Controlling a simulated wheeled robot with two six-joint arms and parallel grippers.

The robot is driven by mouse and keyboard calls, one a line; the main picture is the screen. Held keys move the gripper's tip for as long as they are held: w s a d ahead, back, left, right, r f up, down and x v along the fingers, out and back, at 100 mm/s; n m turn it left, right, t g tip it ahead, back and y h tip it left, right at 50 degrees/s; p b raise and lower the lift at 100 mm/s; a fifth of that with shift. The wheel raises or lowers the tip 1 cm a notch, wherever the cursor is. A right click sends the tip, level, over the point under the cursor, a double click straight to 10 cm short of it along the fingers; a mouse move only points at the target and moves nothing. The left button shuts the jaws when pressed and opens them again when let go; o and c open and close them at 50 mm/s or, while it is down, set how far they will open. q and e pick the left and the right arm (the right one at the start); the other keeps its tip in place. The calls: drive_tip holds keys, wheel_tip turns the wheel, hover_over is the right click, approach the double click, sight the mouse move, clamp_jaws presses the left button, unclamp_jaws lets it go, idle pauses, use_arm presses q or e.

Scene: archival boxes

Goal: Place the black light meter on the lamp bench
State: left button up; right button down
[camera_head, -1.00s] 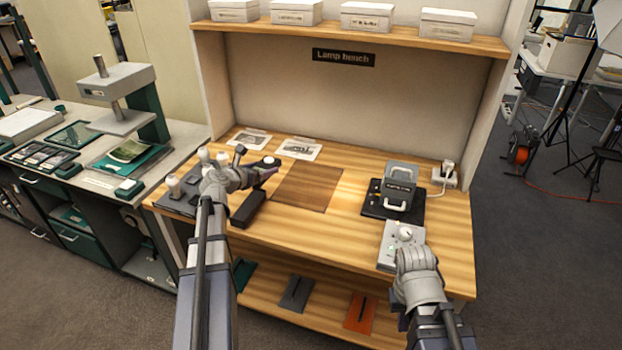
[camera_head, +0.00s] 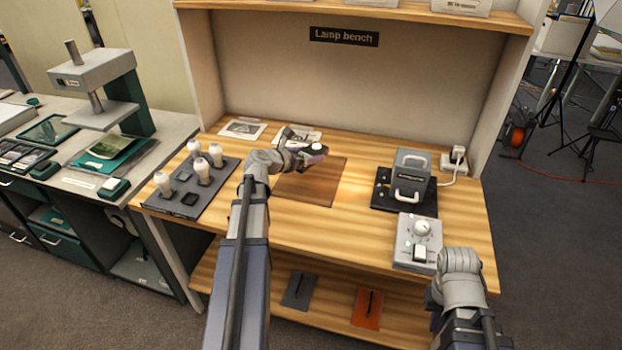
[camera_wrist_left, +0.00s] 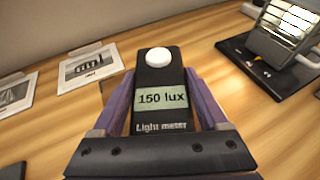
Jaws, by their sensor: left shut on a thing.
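The black light meter (camera_wrist_left: 162,80) has a white dome and a display reading 150 lux. My left gripper (camera_wrist_left: 160,110) is shut on it, with purple fingers on both sides. In the head view the left gripper (camera_head: 308,153) holds the meter (camera_head: 318,148) over the back part of a dark brown square (camera_head: 318,186) on the lamp bench (camera_head: 270,229). Whether the meter touches the surface I cannot tell. My right gripper (camera_head: 460,262) is at the bench's front right, beside a grey box with a knob; its fingers are hidden.
A tray of white bulbs (camera_head: 190,188) stands at the bench's left. Printed pictures (camera_head: 243,128) lie at the back. The grey box (camera_head: 418,242) and a handled grey device (camera_head: 410,177) on a black base occupy the right. A shelf (camera_head: 400,10) hangs above.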

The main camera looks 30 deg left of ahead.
use_arm(q)
drive_tip(key=b, duration=0.4)
hover_over(309, 181)
wheel_tip(309, 181, down, 5)
drive_tip(key=shift+r, duration=0.2)
wheel_tip(309, 181, down, 4)
drive_tip(key=b, duration=0.3)
drive_tip(key=shift+r, duration=0.2)
drive_tip(key=shift+f, duration=0.2)
drive_tip(key=o, duration=1.4)
drive_tip(key=shift+r, duration=0.1)
drive_tip(key=shift+r, duration=0.2)
drive_tip(key=p+v, duration=0.4)
drive_tip(key=v, duration=0.8)
drive_tip(key=shift+f, duration=0.15)
